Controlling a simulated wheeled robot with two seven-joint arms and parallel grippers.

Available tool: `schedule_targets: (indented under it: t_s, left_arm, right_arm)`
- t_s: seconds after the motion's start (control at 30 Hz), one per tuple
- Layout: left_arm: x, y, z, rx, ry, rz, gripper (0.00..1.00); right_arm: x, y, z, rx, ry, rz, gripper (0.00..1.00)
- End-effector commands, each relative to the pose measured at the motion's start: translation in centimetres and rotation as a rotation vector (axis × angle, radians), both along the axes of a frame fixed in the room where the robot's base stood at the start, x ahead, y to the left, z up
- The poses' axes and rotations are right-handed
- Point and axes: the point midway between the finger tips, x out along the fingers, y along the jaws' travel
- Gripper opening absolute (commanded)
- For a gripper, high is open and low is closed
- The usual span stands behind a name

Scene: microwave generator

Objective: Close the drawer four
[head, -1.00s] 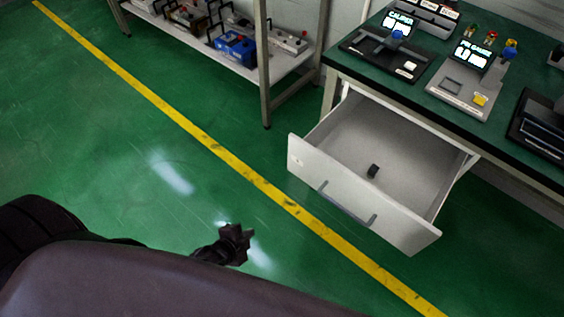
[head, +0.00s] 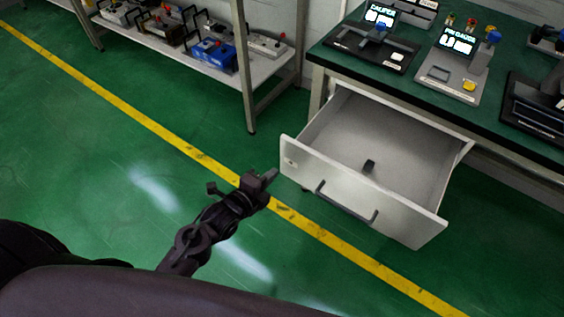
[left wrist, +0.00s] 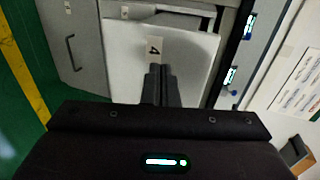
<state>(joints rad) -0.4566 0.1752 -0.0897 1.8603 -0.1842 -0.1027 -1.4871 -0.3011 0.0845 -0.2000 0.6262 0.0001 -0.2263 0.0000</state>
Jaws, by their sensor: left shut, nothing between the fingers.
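The open drawer (head: 352,192) sticks out from under the green-topped bench in the head view. My left gripper (head: 271,176) is shut and empty, just left of the drawer front's left end. In the left wrist view, the shut fingers (left wrist: 160,84) point at a pale panel (left wrist: 190,60) with a label reading 4. I cannot tell whether the fingertips touch it. My right gripper is not in view.
The green bench top (head: 400,85) carries a caliper device (head: 372,45) and a pin gauge device (head: 452,70). A metal shelf (head: 190,62) with battery-like units stands at the upper left. A yellow floor line (head: 130,112) crosses open green floor.

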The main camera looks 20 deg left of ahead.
Motion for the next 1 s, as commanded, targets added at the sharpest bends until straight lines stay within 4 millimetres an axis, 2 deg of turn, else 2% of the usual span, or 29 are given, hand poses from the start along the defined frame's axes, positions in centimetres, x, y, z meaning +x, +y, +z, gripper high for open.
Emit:
schedule_targets:
  t_s: [0.1,0.3,0.5,0.87,1.0]
  left_arm:
    - [2.3,-0.7,-0.5,-0.004,-0.002,0.002,0.00]
    - [4.7,-1.5,-0.5,-0.002,0.000,0.002,0.00]
    - [5.4,-1.8,-0.6,-0.001,0.000,0.001,0.00]
    - [5.5,-1.8,-0.6,-0.001,0.000,0.001,0.00]
    - [6.3,-2.0,-0.7,0.001,0.000,0.001,0.00]
  right_arm:
    - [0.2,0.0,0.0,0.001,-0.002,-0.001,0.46]
    - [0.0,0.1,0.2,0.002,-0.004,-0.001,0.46]
    - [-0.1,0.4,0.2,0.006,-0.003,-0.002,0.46]
    - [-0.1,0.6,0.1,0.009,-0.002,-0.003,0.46]
    - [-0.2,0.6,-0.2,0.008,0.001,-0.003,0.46]
